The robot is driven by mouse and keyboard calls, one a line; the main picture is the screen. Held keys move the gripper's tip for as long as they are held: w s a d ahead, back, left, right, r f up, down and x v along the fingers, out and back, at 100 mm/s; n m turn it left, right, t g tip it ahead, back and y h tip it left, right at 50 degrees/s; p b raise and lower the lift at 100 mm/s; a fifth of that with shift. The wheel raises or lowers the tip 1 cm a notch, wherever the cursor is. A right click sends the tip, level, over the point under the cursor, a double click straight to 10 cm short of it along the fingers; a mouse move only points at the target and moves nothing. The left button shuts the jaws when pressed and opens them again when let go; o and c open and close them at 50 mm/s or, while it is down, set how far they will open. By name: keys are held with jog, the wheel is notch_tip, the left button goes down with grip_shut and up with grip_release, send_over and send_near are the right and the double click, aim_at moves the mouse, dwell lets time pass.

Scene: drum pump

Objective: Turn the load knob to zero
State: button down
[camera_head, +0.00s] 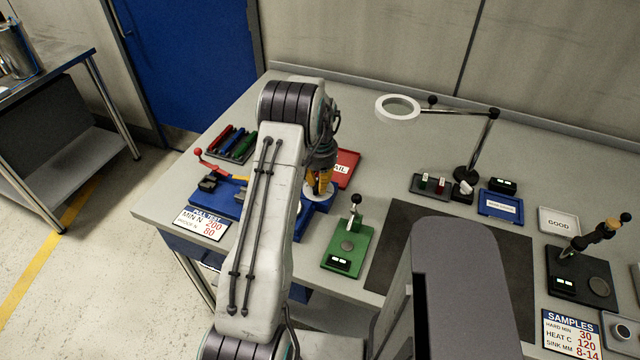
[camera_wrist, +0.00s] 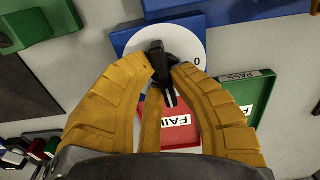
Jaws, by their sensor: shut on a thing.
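The load knob (camera_wrist: 157,62) is black and stands on a round white dial (camera_wrist: 188,37) on a blue base. In the wrist view a "0" mark shows at the dial's right side. My gripper (camera_wrist: 163,68) has yellow fingers, which are shut on the load knob from both sides. A dark pronged part shows below the knob between the fingers; I cannot tell exactly where the knob points. In the head view my gripper (camera_head: 320,183) is over the dial (camera_head: 311,193), at the right end of the blue tester (camera_head: 232,205), partly hidden by my arm.
A red FAIL tray (camera_head: 347,165) lies just behind the dial, and a green PASS tray (camera_wrist: 252,92) shows beside it in the wrist view. A green tester (camera_head: 346,245) stands to the right. A ring-lamp magnifier (camera_head: 398,107) stands farther back.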

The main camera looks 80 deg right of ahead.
jog(key=n+b, duration=0.2)
jog(key=n, duration=0.2)
jog(key=shift+d+f, duration=0.1)
jog(key=shift+f, duration=0.05)
jog(key=n+b, duration=0.1)
jog(key=n, duration=0.3)
jog(key=shift+n+b, duration=0.3)
jog(key=shift+b, duration=0.1)
jog(key=n+b, duration=0.1)
jog(key=n, duration=0.3)
jog(key=shift+w+d, duration=0.1)
jog(key=shift+n, duration=2.3)
jog(key=c, duration=1.1)
grip_release()
jog(key=shift+d+r, duration=0.1)
jog(key=shift+r, duration=0.15)
notch_tip(320, 180, up, 12)
jog(key=shift+f, duration=0.1)
